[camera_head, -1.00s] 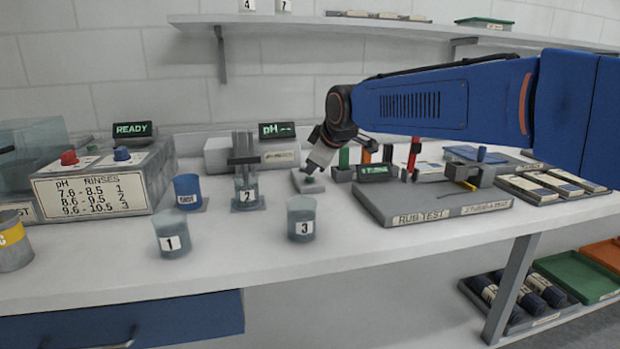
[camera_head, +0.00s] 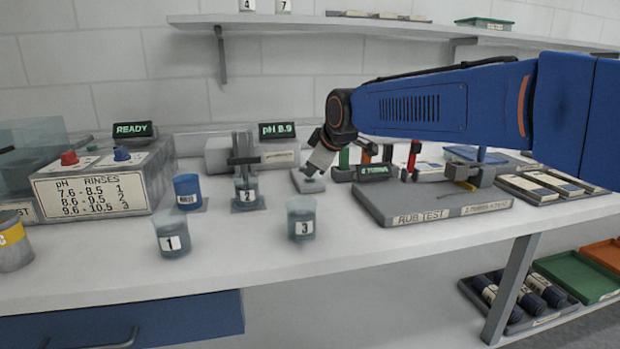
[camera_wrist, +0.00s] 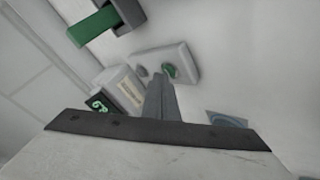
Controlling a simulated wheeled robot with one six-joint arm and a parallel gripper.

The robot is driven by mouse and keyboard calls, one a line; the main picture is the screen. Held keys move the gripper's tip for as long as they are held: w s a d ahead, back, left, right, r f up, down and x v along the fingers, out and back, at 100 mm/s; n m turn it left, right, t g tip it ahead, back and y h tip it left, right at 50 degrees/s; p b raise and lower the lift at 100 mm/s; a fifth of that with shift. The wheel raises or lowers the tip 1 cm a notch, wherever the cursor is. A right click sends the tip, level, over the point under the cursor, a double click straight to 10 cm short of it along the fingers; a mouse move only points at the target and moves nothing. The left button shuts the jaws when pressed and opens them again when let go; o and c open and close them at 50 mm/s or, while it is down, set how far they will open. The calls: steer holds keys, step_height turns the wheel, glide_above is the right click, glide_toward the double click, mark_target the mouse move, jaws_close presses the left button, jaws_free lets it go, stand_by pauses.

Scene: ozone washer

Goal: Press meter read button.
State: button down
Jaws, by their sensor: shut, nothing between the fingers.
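The meter's read button is green, on a small light plate (camera_head: 300,183) on the bench. In the wrist view the green button (camera_wrist: 170,71) shows just beyond the fingertips. My gripper (camera_head: 308,175) is shut and empty, pointing down at the plate; the fingers also show in the wrist view (camera_wrist: 160,80). I cannot tell whether the tips touch the button. The meter display (camera_head: 277,130) stands behind and reads pH 8.9. Beaker 2 (camera_head: 246,192) sits under the meter's stand, left of the plate.
Beaker 1 (camera_head: 172,238) and beaker 3 (camera_head: 301,220) stand toward the front edge. A blue cup (camera_head: 187,190) is left of beaker 2. The rinse box (camera_head: 105,180) is at left, its display reading READY. The rub test board (camera_head: 430,212) is at right.

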steer(key=shift+r, duration=0.85)
steer(key=shift+r, duration=0.15)
steer(key=shift+r, duration=2.4)
